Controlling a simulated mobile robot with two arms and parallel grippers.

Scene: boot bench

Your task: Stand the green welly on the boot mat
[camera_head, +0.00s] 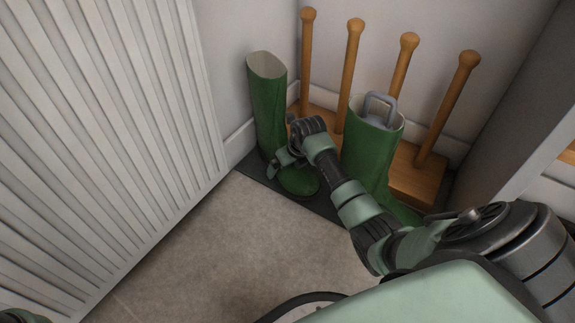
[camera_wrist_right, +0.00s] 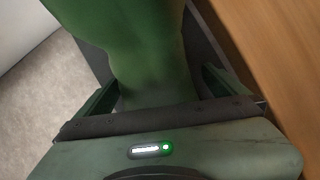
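A green welly (camera_head: 267,100) stands upright on the dark boot mat (camera_head: 322,205) at the mat's left end, toe toward the front. A second green welly (camera_head: 369,150) stands to its right, with a grey handle-shaped piece (camera_head: 380,107) at its top; my right arm hides part of its foot. My right gripper (camera_head: 280,162) is low at the left welly's ankle. In the right wrist view the welly (camera_wrist_right: 150,50) is between the fingers of the right gripper (camera_wrist_right: 158,88), with gaps at both sides, so it looks open.
A wooden boot rack (camera_head: 425,175) with upright pegs stands behind the wellies against the wall. The carpet (camera_head: 215,245) in front of the mat is clear.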

